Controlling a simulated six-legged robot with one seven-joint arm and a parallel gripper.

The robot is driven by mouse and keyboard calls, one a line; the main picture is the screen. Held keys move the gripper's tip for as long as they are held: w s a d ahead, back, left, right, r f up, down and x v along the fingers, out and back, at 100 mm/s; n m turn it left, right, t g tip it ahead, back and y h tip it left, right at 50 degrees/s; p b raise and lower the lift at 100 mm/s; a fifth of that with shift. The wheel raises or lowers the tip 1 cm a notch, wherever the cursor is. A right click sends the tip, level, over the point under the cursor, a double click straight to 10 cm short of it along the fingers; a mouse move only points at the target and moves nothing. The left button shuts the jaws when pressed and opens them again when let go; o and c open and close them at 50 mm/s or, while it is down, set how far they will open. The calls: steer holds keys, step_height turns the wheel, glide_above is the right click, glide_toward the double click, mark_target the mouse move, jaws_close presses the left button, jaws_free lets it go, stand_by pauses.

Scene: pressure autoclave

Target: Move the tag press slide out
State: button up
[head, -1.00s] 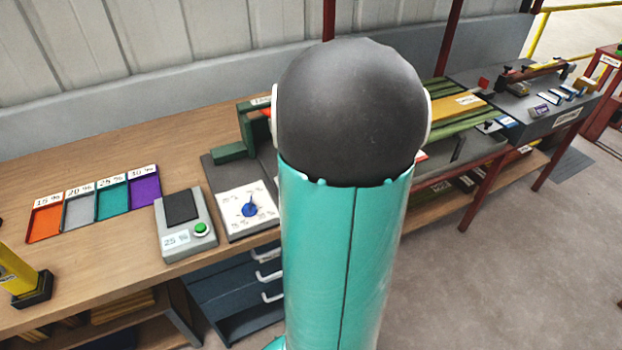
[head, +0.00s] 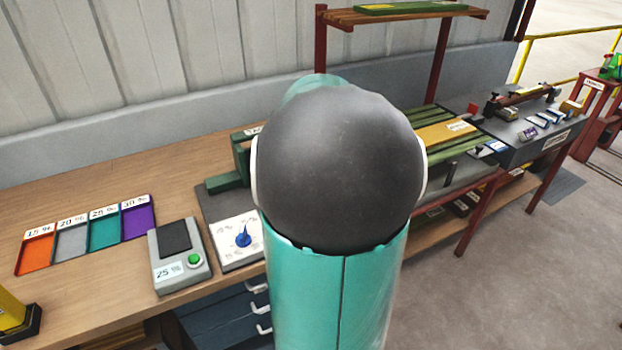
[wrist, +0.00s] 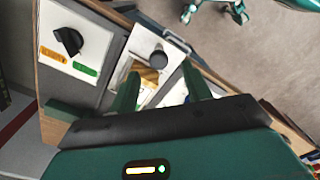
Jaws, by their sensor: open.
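My gripper (wrist: 161,76) is in the wrist view, with two green fingers apart and nothing seen held between them. A white plate (wrist: 118,72) with a round black knob (wrist: 158,58) and a yellow-brown piece (wrist: 149,76) shows between and beyond the fingers. The knob looks close to the fingertips, but I cannot tell whether they touch anything. I cannot tell for sure which part is the tag press slide. In the head view my arm hides the gripper and part of the bench.
Beside the plate is a white panel with a black dial (wrist: 68,41). In the head view, colored trays (head: 88,235), a grey box with a green button (head: 180,255) and a blue-pointer dial (head: 243,236) stand on the wooden bench (head: 150,180). A grey bench (head: 515,150) is at right.

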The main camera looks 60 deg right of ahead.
step_height(320, 180, up, 9)
stand_by(0.8)
steer(key=w+a+r+t+h, duration=0.15)
steer(key=w+a, duration=0.35)
steer(key=a, duration=0.5)
steer(key=s+a+m+t, duration=0.1)
steer(key=a+t, duration=0.1)
steer(key=a, duration=1)
steer(key=s+a+f+m+t+y, duration=0.1)
steer(key=a+t, duration=0.1)
steer(key=a, duration=1.1)
steer(key=shift+a+m, duration=0.15)
steer(key=shift+m, duration=0.25)
steer(key=shift+f+y, duration=0.1)
steer(key=shift+y, duration=0.15)
